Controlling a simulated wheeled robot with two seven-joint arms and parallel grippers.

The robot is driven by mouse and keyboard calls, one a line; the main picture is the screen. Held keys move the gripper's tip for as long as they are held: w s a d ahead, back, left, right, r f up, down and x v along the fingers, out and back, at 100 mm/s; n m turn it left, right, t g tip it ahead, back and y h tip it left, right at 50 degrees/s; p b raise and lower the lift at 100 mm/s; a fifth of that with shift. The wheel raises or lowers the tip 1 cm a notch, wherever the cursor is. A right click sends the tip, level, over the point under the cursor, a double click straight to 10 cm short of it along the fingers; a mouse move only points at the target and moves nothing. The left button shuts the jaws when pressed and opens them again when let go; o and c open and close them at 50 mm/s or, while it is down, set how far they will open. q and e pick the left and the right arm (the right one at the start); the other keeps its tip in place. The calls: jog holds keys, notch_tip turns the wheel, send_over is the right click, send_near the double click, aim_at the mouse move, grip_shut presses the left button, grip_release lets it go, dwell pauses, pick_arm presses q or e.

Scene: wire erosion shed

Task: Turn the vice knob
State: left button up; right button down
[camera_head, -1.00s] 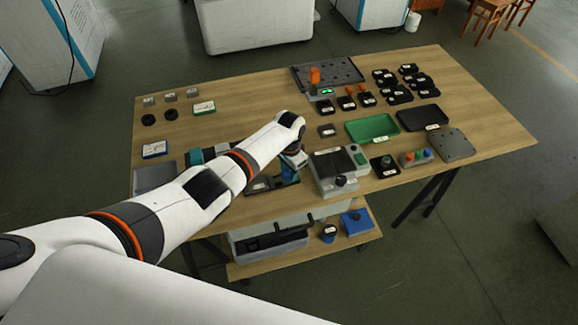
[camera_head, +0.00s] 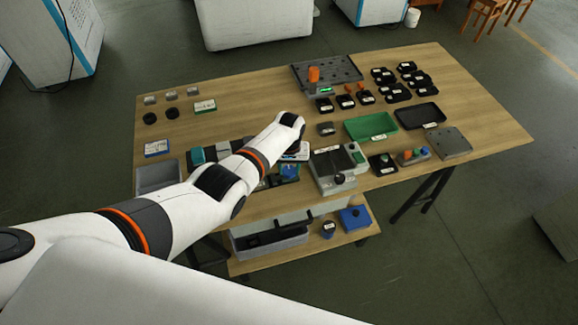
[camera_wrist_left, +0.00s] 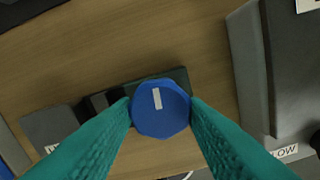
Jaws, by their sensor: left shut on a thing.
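The vice knob (camera_wrist_left: 160,108) is a blue, many-sided knob with a white mark on its face, seen nearly face-on in the left wrist view. The teal fingers of my left gripper (camera_wrist_left: 161,104) are shut on it, one on each side. Behind the knob lies a dark block with grey and black parts (camera_wrist_left: 55,125), partly hidden by the fingers. In the head view my left gripper (camera_head: 290,168) is over the front part of the table, and my arm hides much of the area to its left. My right gripper is not in view.
A grey box with a black knob (camera_head: 327,172) stands close to the right of my left gripper. Green (camera_head: 372,126) and black (camera_head: 420,117) trays and several small dark parts lie farther right and back. The wooden table (camera_head: 250,95) is bare at the back middle.

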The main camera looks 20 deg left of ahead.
aim_at(289, 170)
pick_arm(q)
jog(key=shift+r+n, duration=0.1)
jog(key=shift+n, duration=0.6)
jog(key=shift+w, duration=0.1)
jog(key=o, duration=1)
jog(key=shift+c, duration=0.2)
jog(key=shift+r, duration=0.25)
notch_tip(289, 170, up, 4)
jog(key=shift+f+p, duration=0.1)
jog(key=shift+p, duration=0.85)
notch_tip(289, 170, up, 8)
jog(key=shift+f, duration=0.15)
